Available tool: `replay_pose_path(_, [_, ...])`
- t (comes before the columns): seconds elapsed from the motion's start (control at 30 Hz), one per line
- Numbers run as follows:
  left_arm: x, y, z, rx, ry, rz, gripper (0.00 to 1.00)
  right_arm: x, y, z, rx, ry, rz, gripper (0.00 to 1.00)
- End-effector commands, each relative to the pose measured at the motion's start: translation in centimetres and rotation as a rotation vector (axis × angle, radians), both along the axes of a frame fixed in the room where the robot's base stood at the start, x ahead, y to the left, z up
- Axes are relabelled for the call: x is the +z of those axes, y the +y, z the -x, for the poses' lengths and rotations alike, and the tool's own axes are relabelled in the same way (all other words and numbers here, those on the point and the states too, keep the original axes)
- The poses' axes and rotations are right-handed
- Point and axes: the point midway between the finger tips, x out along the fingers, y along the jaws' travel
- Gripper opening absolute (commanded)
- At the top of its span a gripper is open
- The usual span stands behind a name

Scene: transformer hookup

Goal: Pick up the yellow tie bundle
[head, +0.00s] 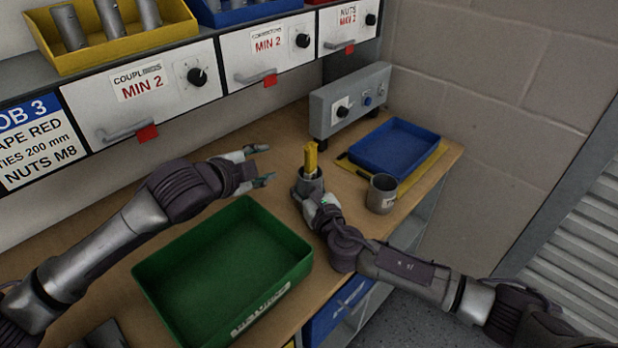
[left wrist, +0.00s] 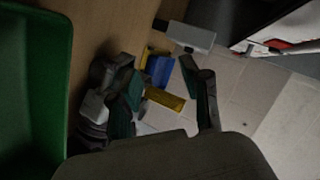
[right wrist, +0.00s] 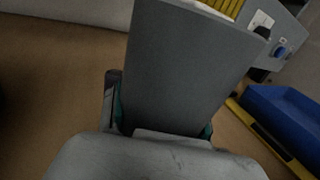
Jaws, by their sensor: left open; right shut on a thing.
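The yellow tie bundle (head: 310,158) stands upright in a grey holder (head: 309,182), its top sticking out. In the right wrist view, the yellow ties (right wrist: 224,7) show at the top of the tall grey holder (right wrist: 185,70). My right gripper (head: 315,198) is shut on the holder, with a finger on each side. My left gripper (head: 264,166) is open and empty, left of the bundle and apart from it. In the left wrist view, the yellow bundle (left wrist: 166,99) appears between the open fingers. The holder's base is partly hidden by my right gripper.
A large green bin (head: 225,262) stands on the bench at front left. A grey metal cup (head: 381,194) and a blue tray (head: 394,147) on a yellow-edged mat are to the right. A grey control box (head: 349,104) stands behind. Labelled drawers (head: 145,88) overhang the back.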

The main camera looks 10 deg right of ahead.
Motion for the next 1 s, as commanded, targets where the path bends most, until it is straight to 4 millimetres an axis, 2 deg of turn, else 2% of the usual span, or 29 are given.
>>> replay_pose_path(0.17, [0.2,0.5,0.6,-0.196,-0.521,-0.377,0.47,0.0,0.0,0.0,0.0,0.001,0.0,0.0])
replay_pose_path(0.3, [0.4,0.2,2.3,-0.339,-0.923,-0.691,0.47,0.0,0.0,0.0,0.0,0.001,0.0,0.0])
replay_pose_path(0.5, [0.4,-0.6,5.4,-0.484,-1.376,-1.053,0.47,0.0,0.0,0.0,0.0,0.001,0.0,0.0])
replay_pose_path(0.6, [0.3,-0.9,6.6,-0.522,-1.516,-1.165,0.47,0.0,0.0,0.0,0.0,0.001,0.0,0.0])
replay_pose_path(0.73, [0.2,-1.4,7.1,-0.544,-1.609,-1.239,0.47,0.0,0.0,0.0,0.0,0.001,0.0,0.0])
replay_pose_path(1.0, [0.3,-4.8,4.4,-0.547,-1.627,-1.252,0.47,0.0,0.0,0.0,0.0,0.0,0.0,0.0])
